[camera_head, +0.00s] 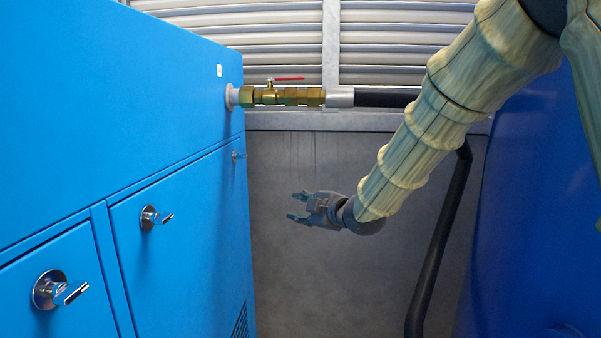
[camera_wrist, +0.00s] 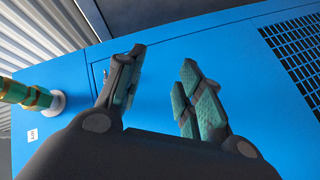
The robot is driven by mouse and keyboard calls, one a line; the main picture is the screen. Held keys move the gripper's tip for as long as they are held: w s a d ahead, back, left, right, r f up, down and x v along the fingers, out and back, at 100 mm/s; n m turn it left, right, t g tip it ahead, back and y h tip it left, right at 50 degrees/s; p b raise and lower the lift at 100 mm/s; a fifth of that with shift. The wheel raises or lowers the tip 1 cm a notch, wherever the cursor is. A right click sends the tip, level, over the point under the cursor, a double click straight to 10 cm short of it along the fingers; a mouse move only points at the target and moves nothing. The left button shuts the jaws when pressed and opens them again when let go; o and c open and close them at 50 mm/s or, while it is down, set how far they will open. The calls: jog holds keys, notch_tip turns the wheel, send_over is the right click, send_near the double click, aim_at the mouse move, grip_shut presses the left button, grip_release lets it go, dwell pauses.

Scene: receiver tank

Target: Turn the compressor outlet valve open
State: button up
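The compressor outlet valve is a brass ball valve (camera_head: 270,96) on the pipe leaving the blue compressor cabinet (camera_head: 190,90). Its red lever (camera_head: 289,79) lies along the pipe, pointing right. In the wrist view, part of the brass fitting (camera_wrist: 28,95) shows at the left edge; the lever is not visible there. My gripper (camera_head: 292,206) is below the valve, in front of the grey wall, pointing left toward the cabinet. In the wrist view its fingers (camera_wrist: 163,72) are apart with nothing between them. It touches neither valve nor cabinet.
A black hose (camera_head: 385,97) continues right from the valve, behind my arm. Cabinet latches (camera_head: 150,218) stick out from the doors. A dark pipe (camera_head: 440,240) runs down at right beside a blue tank (camera_head: 535,220). The space between cabinet and gripper is free.

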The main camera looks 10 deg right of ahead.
jog(key=d+r+m+y+p, duration=0.15)
jog(key=r+p, duration=0.25)
jog(key=r, duration=0.4)
jog(key=d+r+m+y+p, duration=0.1)
jog(key=d+r+m+p, duration=0.2)
jog(key=r, duration=0.5)
jog(key=m+y+p, duration=0.2)
jog(key=m+p, duration=0.3)
jog(key=p, duration=0.5)
send_near(284, 79)
jog(key=p+x, duration=0.2)
jog(key=x, duration=0.1)
jog(key=p+x, duration=0.1)
jog(key=p, duration=0.1)
jog(key=shift+w+d+r, duration=0.2)
jog(key=shift+w, duration=0.25)
jog(key=shift+p+x, duration=0.4)
jog(key=shift+x, duration=0.5)
jog(key=shift+f, duration=0.1)
jog(key=shift+c, duration=0.2)
grip_shut()
